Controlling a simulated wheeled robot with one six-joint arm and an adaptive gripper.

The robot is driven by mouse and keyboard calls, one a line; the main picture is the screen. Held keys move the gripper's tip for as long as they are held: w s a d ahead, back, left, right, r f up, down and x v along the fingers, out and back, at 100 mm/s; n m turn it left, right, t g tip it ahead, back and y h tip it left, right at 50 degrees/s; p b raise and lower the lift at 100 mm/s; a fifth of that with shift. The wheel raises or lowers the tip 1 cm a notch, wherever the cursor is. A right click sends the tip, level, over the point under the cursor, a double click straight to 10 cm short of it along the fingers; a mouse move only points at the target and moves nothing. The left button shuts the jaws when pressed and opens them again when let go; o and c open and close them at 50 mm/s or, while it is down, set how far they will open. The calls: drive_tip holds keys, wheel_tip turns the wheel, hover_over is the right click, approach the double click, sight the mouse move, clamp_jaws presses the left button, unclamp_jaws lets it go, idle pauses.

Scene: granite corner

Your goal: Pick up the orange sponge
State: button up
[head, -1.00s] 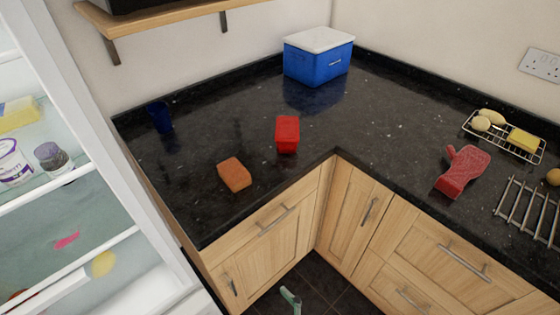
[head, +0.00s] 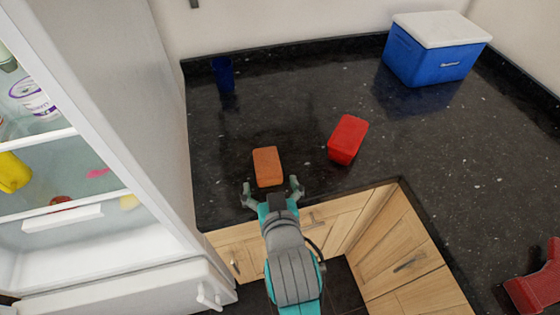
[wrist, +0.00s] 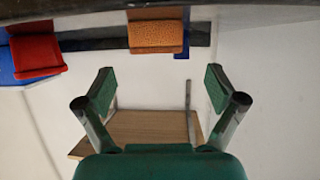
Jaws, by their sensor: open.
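The orange sponge (head: 267,167) lies on the black granite worktop near its front edge, left of the red container. My gripper (head: 272,188) is open and empty, its two fingers spread just in front of the sponge, at the worktop's front edge. In the wrist view the sponge (wrist: 156,36) shows at the top, beyond the open fingertips of my gripper (wrist: 160,80) and roughly centred between them. It does not appear to touch either finger.
A red container (head: 348,139) stands right of the sponge. A dark blue cup (head: 223,74) is at the back left, and a blue cool box (head: 432,52) with a white lid at the back right. The open fridge (head: 100,130) borders the left side. Worktop behind the sponge is clear.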

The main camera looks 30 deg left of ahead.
sight(267, 166)
drive_tip(key=x, duration=0.9)
drive_tip(key=shift+w+d+f, duration=0.1)
drive_tip(key=shift+w+d, duration=0.05)
drive_tip(key=shift+w, duration=0.05)
drive_tip(key=shift+c, duration=0.3)
drive_tip(key=c, duration=0.6)
drive_tip(key=shift+c, duration=0.2)
